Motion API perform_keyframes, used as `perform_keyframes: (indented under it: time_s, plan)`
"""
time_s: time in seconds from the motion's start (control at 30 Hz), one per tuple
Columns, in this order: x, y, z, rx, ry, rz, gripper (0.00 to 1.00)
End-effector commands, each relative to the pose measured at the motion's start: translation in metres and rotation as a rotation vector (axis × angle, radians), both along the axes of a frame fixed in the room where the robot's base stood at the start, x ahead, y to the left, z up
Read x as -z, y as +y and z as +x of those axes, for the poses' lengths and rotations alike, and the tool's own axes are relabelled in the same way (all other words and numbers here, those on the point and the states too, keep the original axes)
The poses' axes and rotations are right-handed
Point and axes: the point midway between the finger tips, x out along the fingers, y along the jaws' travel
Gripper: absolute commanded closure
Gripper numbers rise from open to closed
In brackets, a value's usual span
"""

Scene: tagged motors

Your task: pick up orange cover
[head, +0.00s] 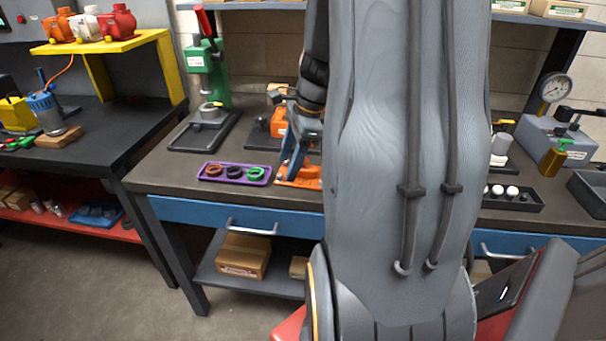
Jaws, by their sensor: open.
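My gripper (297,166) points down over the middle bench, just left of my large grey arm link. Its jaws are open, with blue-grey fingers. A flat orange piece (304,181), which looks like the orange cover, shows on the bench top right at the fingertips. My arm hides its right side, and I cannot tell whether the fingers touch it. Another orange part (278,122) sits behind the gripper by a dark fixture, partly hidden.
A purple tray (206,179) with orange, black and green rings lies left of the gripper. A green press (208,70) stands behind it. A gauge device (550,125) and a dark tray with white and black pieces (524,203) are at right. The bench's front left is clear.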

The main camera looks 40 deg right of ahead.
Motion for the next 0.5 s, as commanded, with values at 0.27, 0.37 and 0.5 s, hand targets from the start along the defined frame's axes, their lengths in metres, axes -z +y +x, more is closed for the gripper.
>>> perform_keyframes:
  time_s: [0.27, 0.37, 0.5]
  plan:
    - [-0.007, -0.080, -0.003, 0.528, -0.003, 0.175, 0.47]
    - [-0.006, -0.088, -0.003, 0.587, -0.005, 0.198, 0.47]
    - [0.005, -0.086, 0.001, 0.600, -0.003, 0.205, 0.47]
